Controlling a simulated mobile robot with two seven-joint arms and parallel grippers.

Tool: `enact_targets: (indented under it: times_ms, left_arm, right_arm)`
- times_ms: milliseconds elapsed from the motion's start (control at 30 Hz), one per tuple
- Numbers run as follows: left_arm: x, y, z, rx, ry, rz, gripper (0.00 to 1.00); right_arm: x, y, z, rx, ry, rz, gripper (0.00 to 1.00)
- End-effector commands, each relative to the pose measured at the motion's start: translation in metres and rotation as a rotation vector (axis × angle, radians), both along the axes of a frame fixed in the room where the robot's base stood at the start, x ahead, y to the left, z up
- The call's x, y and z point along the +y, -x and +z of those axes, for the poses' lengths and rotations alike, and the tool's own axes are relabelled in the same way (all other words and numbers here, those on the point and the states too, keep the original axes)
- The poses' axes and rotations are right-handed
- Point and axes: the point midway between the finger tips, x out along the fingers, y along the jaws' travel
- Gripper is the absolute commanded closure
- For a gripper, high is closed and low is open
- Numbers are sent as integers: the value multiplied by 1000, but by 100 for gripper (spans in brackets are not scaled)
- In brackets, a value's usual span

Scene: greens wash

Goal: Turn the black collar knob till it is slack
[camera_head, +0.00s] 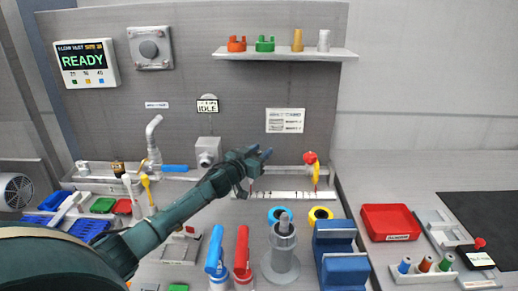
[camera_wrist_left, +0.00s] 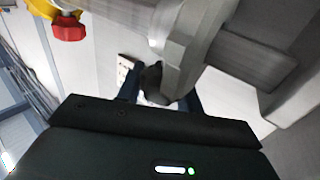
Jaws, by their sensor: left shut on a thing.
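My left gripper (camera_head: 262,158) reaches in from the lower left to the pipe fittings at the back panel. In the left wrist view its two dark blue fingers (camera_wrist_left: 163,95) are shut on a small black knob (camera_wrist_left: 151,79). The knob sits beside a grey collar-like bracket (camera_wrist_left: 185,62) on a grey pipe. In the head view the gripper hides the knob, and its turn angle cannot be told. My right gripper is in neither view.
A red-topped yellow valve (camera_head: 311,160) stands right of the gripper; its red handle (camera_wrist_left: 69,27) also shows in the wrist view. A grey box fitting (camera_head: 208,149) is to the left. Below stand red-and-blue handled bottles, a grey cylinder (camera_head: 281,252) and blue blocks (camera_head: 336,250).

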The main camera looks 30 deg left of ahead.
Motion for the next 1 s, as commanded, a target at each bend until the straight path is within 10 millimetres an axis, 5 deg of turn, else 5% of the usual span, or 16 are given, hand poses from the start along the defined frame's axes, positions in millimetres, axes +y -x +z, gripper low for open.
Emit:
enact_targets:
  times_ms: [400,1000]
  left_arm:
    - [-2,0,1,1,-3,-237,86]
    - [-4,1,0,1,0,-292,86]
  right_arm:
    - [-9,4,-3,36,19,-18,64]
    - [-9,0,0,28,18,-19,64]
